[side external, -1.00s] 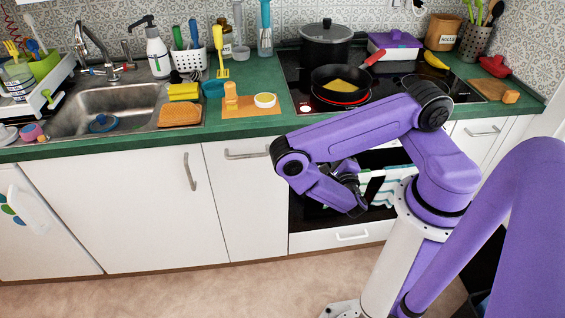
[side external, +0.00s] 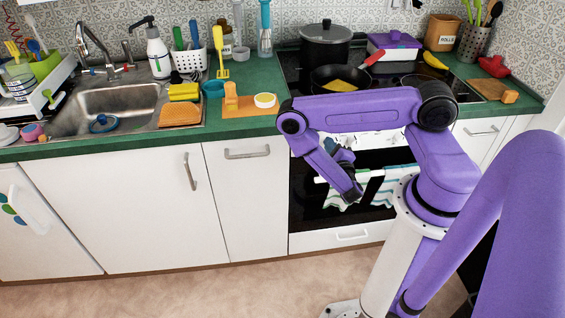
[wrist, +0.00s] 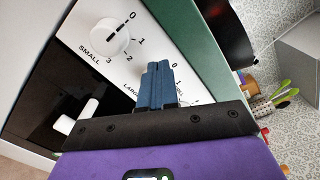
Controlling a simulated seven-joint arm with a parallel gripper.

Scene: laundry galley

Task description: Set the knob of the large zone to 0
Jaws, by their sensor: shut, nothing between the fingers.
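The white control panel (wrist: 75,38) fills the upper left of the wrist view. The large zone's label (wrist: 131,88) shows there, with a scale starting at 0 beside my fingers. The large zone's knob itself is hidden behind my gripper (wrist: 157,68). The gripper's blue fingers are together and empty, in front of the panel at that label; I cannot tell whether they touch the knob. The small zone's round white knob (wrist: 109,37) is to the left, its mark appearing to face 0. In the side view my gripper is partly hidden below the forearm, before the oven.
A frying pan (side external: 326,76) with yellow food and a dark pot (side external: 326,42) stand on the hob. A striped towel (side external: 384,191) hangs from the oven's handle, close to my gripper. The green counter edge (wrist: 205,55) lies beyond the panel.

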